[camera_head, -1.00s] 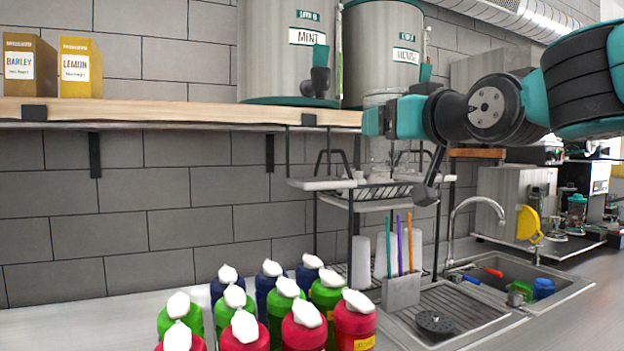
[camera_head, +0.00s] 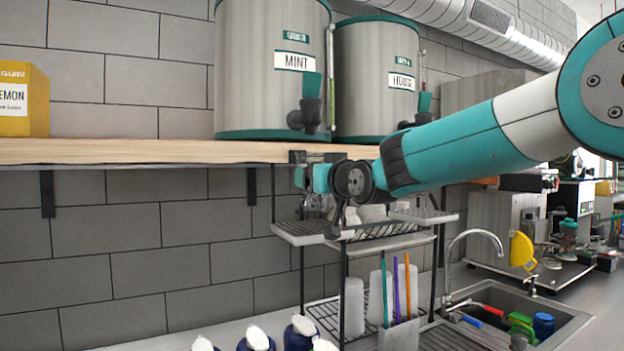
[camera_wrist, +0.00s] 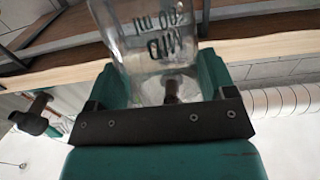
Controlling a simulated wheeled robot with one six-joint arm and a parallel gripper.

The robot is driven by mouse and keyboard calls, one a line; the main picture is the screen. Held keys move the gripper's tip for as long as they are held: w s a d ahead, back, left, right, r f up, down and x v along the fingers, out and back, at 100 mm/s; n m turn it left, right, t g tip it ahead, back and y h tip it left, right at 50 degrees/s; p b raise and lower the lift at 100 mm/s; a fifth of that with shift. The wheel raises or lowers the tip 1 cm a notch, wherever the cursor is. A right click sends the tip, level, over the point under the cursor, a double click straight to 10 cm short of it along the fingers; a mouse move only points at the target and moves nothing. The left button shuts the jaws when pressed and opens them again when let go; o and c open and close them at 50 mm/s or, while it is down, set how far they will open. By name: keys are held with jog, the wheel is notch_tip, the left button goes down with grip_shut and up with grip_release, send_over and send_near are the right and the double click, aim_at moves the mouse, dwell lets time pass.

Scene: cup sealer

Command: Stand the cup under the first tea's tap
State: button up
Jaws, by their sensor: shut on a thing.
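My gripper (camera_head: 312,178) is shut on a clear glass cup (camera_wrist: 145,45) with dark lettering, which fills the space between the teal fingers in the wrist view. In the head view the gripper is at the shelf's front edge, below the dispensers, and mostly hides the cup. The MINT dispenser (camera_head: 268,85) stands on the shelf with its dark tap (camera_head: 307,115) above the gripper. The HOUSE dispenser (camera_head: 378,90) stands to its right; its tap (camera_head: 423,108) is partly behind my arm. A dark tap (camera_wrist: 35,115) also shows at the left of the wrist view.
The wooden shelf (camera_head: 120,151) runs along the wall, with a LEMON box (camera_head: 22,100) at the left. A drying rack (camera_head: 375,245) stands below my gripper, beside the straw holder (camera_head: 398,335) and sink (camera_head: 510,310). White-capped bottles (camera_head: 257,338) stand in front.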

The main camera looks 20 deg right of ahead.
aim_at(314, 195)
jog(key=shift+w+a+r, duration=0.1)
jog(key=shift+w+a, duration=0.05)
jog(key=shift+w, duration=0.65)
jog(key=f+p, duration=0.2)
jog(key=shift+w+a+f+p, duration=0.15)
jog(key=shift+w+f+p, duration=0.2)
jog(key=shift+f, duration=0.5)
jog(key=shift+f+b, duration=0.25)
jog(key=shift+b, duration=0.1)
jog(key=o, duration=0.9)
jog(key=shift+r, duration=0.1)
